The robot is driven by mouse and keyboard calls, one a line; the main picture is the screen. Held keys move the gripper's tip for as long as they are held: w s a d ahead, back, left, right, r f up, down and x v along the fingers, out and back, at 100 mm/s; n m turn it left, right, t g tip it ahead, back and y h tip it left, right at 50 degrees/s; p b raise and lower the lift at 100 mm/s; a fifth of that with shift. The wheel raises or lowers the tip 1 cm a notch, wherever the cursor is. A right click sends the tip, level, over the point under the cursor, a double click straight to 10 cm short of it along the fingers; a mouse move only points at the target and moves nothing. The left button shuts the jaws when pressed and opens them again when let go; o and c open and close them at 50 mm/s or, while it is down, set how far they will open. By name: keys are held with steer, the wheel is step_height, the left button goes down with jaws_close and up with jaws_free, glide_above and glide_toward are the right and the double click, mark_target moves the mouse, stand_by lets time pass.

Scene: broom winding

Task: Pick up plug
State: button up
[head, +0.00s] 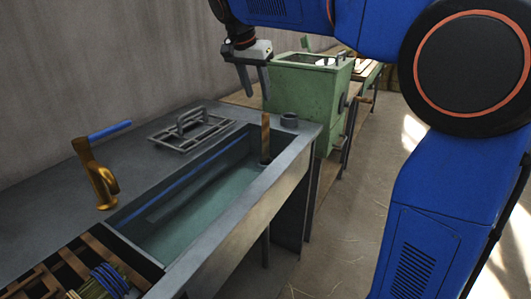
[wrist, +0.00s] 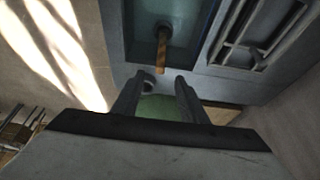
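The plug (head: 265,135) appears to be the upright brown wooden stick at the far end of the water-filled basin (head: 190,207). Its foot sits low in the basin and is partly hidden by water. In the wrist view, the plug (wrist: 162,50) shows as a wooden rod with a dark round foot, beyond my fingertips. My gripper (head: 256,93) is open and empty, above the far end of the sink counter and apart from the plug. Its two spread fingers also show in the wrist view (wrist: 157,80).
A small grey cup-like piece (head: 289,120) stands on the counter right of the plug. A metal rack (head: 192,130) lies behind the basin, and a brass tap (head: 97,178) with a blue lever stands left. A green machine (head: 305,105) stands beyond the sink.

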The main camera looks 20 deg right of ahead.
mark_target(264, 117)
steer(key=x, duration=1.1)
steer(key=shift+w+f, duration=0.1)
steer(key=shift+f, duration=0.15)
steer(key=shift+x, duration=2.85)
steer(key=shift+w+d+r, duration=0.1)
steer(key=shift+w+d, duration=0.05)
steer(key=shift+w, duration=0.05)
jaws_close()
